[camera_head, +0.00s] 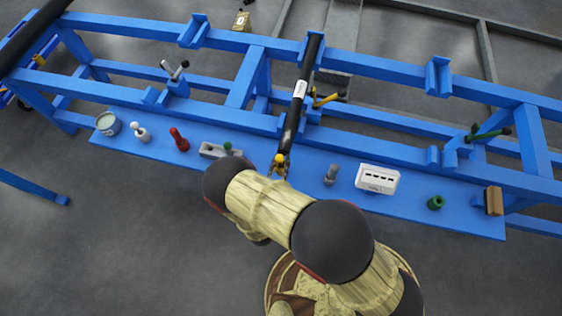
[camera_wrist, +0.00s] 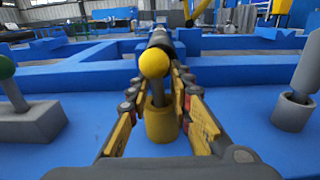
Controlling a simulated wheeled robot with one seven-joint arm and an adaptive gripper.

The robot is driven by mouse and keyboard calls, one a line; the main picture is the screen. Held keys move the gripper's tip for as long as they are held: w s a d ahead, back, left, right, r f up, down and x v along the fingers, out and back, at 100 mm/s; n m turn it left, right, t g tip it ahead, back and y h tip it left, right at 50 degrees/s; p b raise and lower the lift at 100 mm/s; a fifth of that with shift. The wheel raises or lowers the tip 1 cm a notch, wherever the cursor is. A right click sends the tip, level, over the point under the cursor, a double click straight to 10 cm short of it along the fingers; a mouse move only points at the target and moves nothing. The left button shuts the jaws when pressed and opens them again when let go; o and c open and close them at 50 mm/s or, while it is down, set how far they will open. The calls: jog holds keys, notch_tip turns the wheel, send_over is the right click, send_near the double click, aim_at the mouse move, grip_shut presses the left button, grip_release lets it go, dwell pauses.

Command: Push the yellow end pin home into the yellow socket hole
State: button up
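The yellow end pin has a round yellow ball head (camera_wrist: 154,63) on a thin grey stem (camera_wrist: 158,92). The stem stands near upright in the yellow socket (camera_wrist: 161,125), with a length of it showing between ball and socket. The ball also shows in the head view (camera_head: 279,158), at the end of my arm; the socket is hard to make out there. My gripper (camera_wrist: 158,85) has its two yellow fingers with dark pads on either side of the stem, below the ball. A gap shows between stem and each finger, so it looks open.
A grey block (camera_wrist: 35,122) with a green-topped pin stands to the left, and a grey pin in a grey socket (camera_wrist: 293,112) to the right. A white slotted box (camera_head: 377,180) is farther right. A black pipe (camera_head: 293,120) lies across the blue frame behind the socket.

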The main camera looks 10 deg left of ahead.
jog(key=shift+o, duration=0.8)
jog(key=shift+d, duration=0.1)
jog(key=shift+s, duration=0.1)
jog(key=shift+s+a, duration=0.2)
jog(key=shift+s, duration=1.65)
jog(key=shift+s+a, duration=0.15)
jog(key=shift+s, duration=1.65)
